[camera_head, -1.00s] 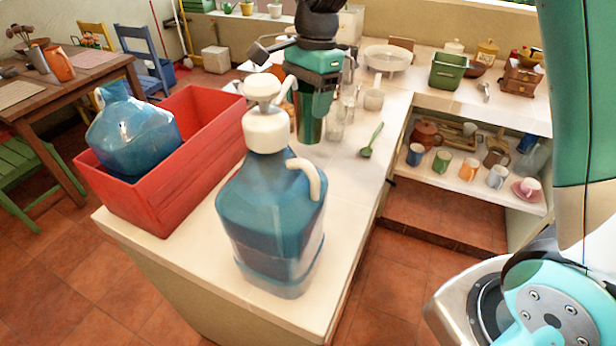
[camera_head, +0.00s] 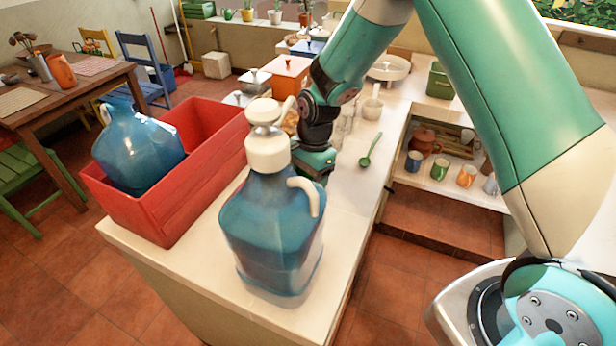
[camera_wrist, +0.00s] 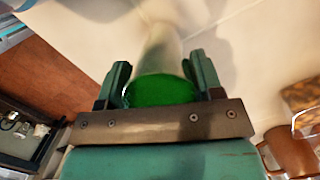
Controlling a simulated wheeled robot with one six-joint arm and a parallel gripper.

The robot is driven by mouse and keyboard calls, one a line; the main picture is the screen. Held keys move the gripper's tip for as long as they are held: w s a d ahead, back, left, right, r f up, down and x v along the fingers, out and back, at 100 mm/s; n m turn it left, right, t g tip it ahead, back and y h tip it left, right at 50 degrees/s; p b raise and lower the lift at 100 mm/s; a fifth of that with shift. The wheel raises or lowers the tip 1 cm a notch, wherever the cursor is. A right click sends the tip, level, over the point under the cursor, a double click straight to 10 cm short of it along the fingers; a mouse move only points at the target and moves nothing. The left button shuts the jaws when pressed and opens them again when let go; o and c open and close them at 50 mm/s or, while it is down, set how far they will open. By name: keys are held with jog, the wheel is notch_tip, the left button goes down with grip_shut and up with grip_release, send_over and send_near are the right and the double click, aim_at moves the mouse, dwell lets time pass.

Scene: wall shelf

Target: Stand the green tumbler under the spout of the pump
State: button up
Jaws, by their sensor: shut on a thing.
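The pump is a white pump head (camera_head: 266,140) on top of a large blue jug (camera_head: 270,240), which stands upright on the near end of the counter. In the wrist view my gripper (camera_wrist: 160,82) is shut around the green tumbler (camera_wrist: 160,92), with one finger on each side. The tumbler is hidden in the head view, so I cannot tell whether it touches the counter.
A red crate (camera_head: 165,205) with a second blue jug (camera_head: 138,145) stands left of the pump. A green spoon (camera_head: 370,150) lies on the counter to the right, with clear glasses (camera_head: 346,118) and a white mug (camera_head: 372,108) behind. The counter's right edge is close by.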

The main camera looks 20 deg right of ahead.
jog(key=shift+f, duration=0.2)
jog(key=o, duration=1)
jog(key=shift+r, duration=0.1)
jog(key=shift+r, duration=0.1)
notch_tip(320, 180, up, 12)
jog(key=d+b, duration=0.1)
jog(key=b, duration=0.1)
jog(key=shift+w+d+b, duration=0.3)
jog(key=shift+w+b, duration=0.05)
